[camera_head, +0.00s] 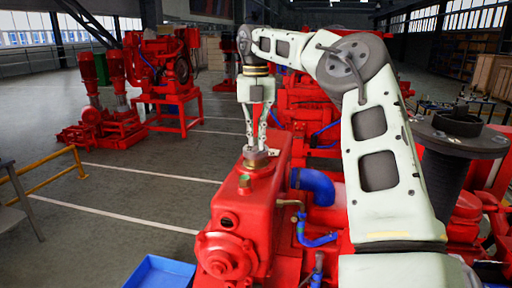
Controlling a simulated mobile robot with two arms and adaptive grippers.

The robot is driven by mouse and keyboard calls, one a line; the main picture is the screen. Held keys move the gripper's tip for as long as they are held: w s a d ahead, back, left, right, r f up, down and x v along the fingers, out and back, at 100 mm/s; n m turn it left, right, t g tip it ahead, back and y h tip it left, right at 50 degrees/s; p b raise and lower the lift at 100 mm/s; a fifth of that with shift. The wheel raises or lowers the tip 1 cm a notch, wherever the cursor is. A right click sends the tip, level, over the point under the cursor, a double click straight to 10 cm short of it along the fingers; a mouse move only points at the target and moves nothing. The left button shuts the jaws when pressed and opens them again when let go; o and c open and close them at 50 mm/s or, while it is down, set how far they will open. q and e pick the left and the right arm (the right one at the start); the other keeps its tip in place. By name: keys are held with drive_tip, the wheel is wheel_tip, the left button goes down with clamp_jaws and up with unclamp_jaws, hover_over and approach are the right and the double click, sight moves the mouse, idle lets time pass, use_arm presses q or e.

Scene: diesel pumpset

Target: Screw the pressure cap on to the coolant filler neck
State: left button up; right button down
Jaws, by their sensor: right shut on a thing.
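My right gripper (257,149) points straight down over the top of the red pumpset (225,206). Its fingers are shut on the pressure cap (257,160), a small brassy disc. The cap is at the top face of the red housing, at the spot where the filler neck would be. The neck itself is hidden under the cap and fingers, so I cannot tell whether the cap is seated or just above it. My left gripper is not in view.
A blue elbow hose (314,184) stands right beside the red housing. A blue bin (160,272) lies at the lower left. A yellow rail (45,165) is at the left edge. Other red pumpsets (168,80) stand behind.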

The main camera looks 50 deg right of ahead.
sight(256, 141)
drive_tip(key=c, duration=1.8)
unclamp_jaws()
drive_tip(key=shift+o, duration=0.6)
drive_tip(key=o, duration=0.3)
drive_tip(key=shift+r+p, duration=0.3)
drive_tip(key=shift+r, duration=3.25)
drive_tip(key=shift+f, duration=0.15)
